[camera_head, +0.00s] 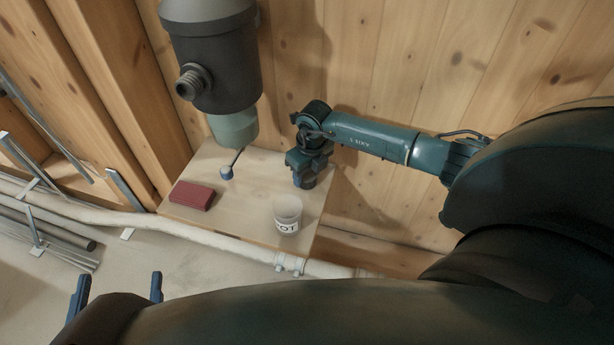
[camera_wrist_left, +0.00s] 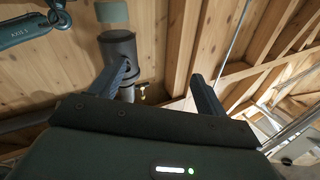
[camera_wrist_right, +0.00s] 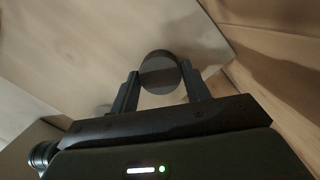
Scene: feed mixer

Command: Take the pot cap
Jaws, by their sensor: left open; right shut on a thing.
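A dark round cap (camera_wrist_right: 160,70) sits between the fingers of my right gripper (camera_wrist_right: 161,88) in the right wrist view. In the head view my right gripper (camera_head: 308,165) is over the right part of the wooden board, shut on the dark cap (camera_head: 304,181). I cannot tell whether the cap touches the board. The pale pot (camera_head: 288,212), with partly visible dark lettering, stands on the board near its front edge, apart from the cap; its top looks uncovered. My left gripper (camera_head: 117,288) is open and empty, low at the left; its spread fingers show in the left wrist view (camera_wrist_left: 165,82).
The wooden board (camera_head: 250,225) also holds a red block (camera_head: 192,195) and a blue-ended stick (camera_head: 227,173). The dark mixer cylinder (camera_head: 218,70) hangs over its back left, with a grey-green section (camera_head: 235,130) below. A white pipe (camera_head: 150,222) runs along the front edge.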

